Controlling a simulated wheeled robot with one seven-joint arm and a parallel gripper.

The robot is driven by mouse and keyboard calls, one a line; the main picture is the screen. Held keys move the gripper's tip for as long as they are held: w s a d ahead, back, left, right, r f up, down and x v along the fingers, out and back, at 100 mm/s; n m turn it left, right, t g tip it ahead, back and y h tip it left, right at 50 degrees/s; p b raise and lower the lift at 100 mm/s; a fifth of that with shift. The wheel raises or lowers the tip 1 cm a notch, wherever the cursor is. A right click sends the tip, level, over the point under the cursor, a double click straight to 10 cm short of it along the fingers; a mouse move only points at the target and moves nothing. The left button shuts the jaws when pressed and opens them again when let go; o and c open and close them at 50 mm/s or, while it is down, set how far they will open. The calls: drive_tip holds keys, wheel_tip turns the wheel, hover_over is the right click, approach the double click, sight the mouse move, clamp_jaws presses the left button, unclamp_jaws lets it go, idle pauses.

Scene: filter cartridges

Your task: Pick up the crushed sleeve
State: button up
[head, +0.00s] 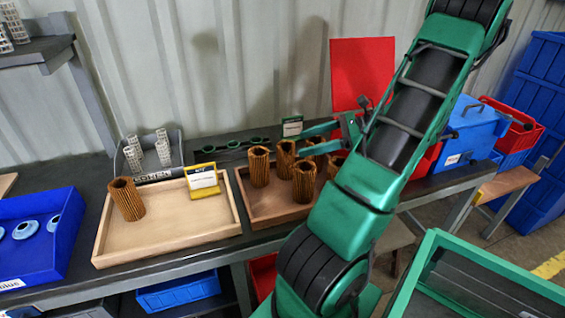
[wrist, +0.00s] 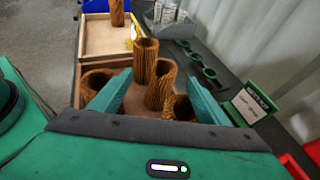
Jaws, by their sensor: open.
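Several brown pleated sleeves stand in the brown wooden tray (head: 262,223), among them a left one (head: 259,167) and a front one (head: 303,182). Another sleeve (head: 128,200) stands alone at the left of the pale wooden tray (head: 165,240). I cannot tell for sure which sleeve is crushed. My gripper (head: 308,139) is open over the back right of the brown tray. In the wrist view its fingers (wrist: 160,80) are spread, with a sleeve (wrist: 159,90) showing between them and a wide-mouthed one (wrist: 98,86) left of them. My arm partly hides the right sleeves.
A green-framed sign (head: 292,127) stands behind the brown tray, beside dark green rings (head: 232,144). A yellow sign (head: 202,178) stands at the pale tray. A rack of white cores (head: 150,152) is behind it, a blue bin (head: 60,235) at left. The pale tray's middle is clear.

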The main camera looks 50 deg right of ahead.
sight(293, 144)
drive_tip(key=shift+w+r+x, duration=0.1)
drive_tip(key=shift+x, duration=1.25)
drive_tip(key=shift+w+r+x, duration=0.1)
drive_tip(key=shift+x, duration=1.3)
drive_tip(key=shift+d, duration=0.15)
drive_tip(key=c, duration=1.4)
